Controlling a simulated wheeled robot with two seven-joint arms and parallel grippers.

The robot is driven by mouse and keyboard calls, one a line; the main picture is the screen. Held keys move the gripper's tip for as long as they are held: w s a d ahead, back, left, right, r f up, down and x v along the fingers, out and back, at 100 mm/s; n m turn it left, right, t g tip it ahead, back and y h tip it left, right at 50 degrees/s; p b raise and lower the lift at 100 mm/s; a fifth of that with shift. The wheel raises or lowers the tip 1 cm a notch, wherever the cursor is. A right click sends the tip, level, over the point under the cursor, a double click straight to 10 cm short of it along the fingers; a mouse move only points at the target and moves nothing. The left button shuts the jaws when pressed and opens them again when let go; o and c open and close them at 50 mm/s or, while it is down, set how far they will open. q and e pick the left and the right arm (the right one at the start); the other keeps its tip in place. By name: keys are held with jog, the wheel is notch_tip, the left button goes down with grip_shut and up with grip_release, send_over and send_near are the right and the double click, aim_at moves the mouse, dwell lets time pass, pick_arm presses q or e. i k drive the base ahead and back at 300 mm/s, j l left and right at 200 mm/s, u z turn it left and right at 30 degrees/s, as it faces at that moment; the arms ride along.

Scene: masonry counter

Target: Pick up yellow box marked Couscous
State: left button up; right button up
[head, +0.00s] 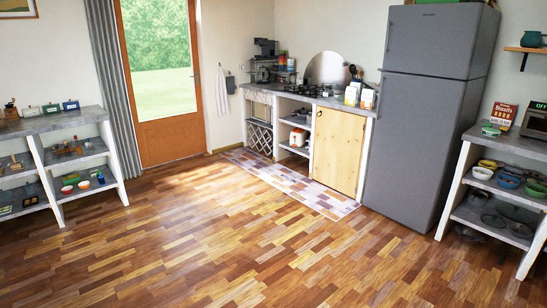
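I cannot make out any box marked Couscous in the head view; the lettering on the small boxes is too small to read. Small pale boxes with some yellow (351,96) stand on the masonry counter (330,101) beside the fridge. Another small whitish box (367,99) stands right of them, close to the fridge. A red and yellow box (502,115), which seems to read Biscuits, stands on the right-hand shelf unit. Neither of my grippers is in view.
The wooden floor (230,240) is wide and clear, with a patterned rug (290,182) before the counter. A tall grey fridge (420,120) stands right of the counter. Shelf units stand at left (60,126) and right (470,140). A glazed door (172,135) is behind.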

aim_at(351, 92)
jog(key=i, duration=2.9)
jog(key=i+j, duration=0.1)
jog(key=i, duration=0.5)
jog(key=i+z, duration=0.1)
jog(key=i, duration=0.5)
jog(key=i+j, duration=0.2)
jog(key=i, duration=0.4)
jog(key=i+j, duration=0.1)
jog(key=i, duration=0.45)
jog(key=i+j+z, duration=0.1)
jog(key=i+z, duration=0.25)
jog(key=i+j+z, duration=0.35)
jog(key=i, duration=0.2)
jog(key=i+j+z, duration=0.35)
jog(key=i+l, duration=0.05)
